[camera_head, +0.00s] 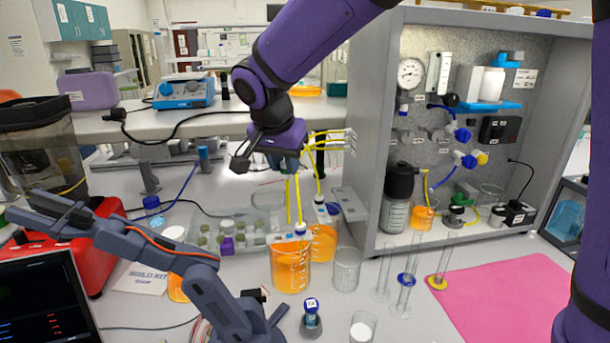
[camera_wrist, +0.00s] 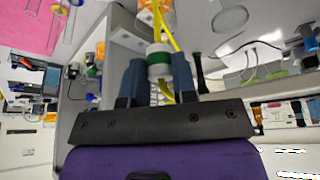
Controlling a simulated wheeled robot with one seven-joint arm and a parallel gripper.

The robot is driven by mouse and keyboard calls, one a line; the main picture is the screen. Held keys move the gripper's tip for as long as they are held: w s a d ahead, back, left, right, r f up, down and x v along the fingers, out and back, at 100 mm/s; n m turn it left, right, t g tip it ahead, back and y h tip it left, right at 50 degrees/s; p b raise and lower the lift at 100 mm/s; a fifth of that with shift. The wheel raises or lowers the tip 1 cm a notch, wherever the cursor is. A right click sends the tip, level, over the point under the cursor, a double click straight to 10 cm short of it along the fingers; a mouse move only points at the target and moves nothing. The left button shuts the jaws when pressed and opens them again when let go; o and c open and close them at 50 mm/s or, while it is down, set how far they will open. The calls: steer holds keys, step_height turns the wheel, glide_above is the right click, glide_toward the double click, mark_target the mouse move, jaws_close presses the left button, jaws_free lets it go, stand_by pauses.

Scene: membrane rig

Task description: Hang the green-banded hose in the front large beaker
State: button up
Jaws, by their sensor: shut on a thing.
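The green-banded hose shows in the wrist view as a yellow tube with a white collar and a green band (camera_wrist: 159,62). My gripper (camera_wrist: 158,72) is shut on it at this collar. In the head view my gripper (camera_head: 284,158) is high above the bench, up and slightly left of the beakers; the band is mostly hidden there. The front large beaker (camera_head: 291,268) holds orange liquid. A yellow hose with a blue-and-white collar (camera_head: 300,229) shows at its mouth. A second orange beaker (camera_head: 324,243) stands behind it to the right, with another blue-and-white collar above it.
An empty glass beaker (camera_head: 346,270) stands right of the front beaker. Glass cylinders (camera_head: 407,280) and a pink mat (camera_head: 500,295) lie further right. A rack of bottles (camera_head: 228,240) is at the left. The grey cabinet side (camera_head: 370,140) and shelf edge (camera_head: 180,124) are near my arm.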

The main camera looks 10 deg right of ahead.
mark_target(288, 194)
steer(key=shift+n, duration=0.7)
steer(key=shift+w+a+f, duration=0.35)
steer(key=shift+w+f, duration=0.1)
steer(key=shift+f, duration=0.3)
steer(key=shift+w+a+f, duration=0.4)
steer(key=shift+w+f, duration=0.05)
steer(key=shift+f, duration=0.35)
steer(key=shift+w+a+f, duration=0.35)
steer(key=shift+w+f, duration=0.1)
steer(key=shift+f, duration=0.3)
steer(key=shift+s, duration=0.1)
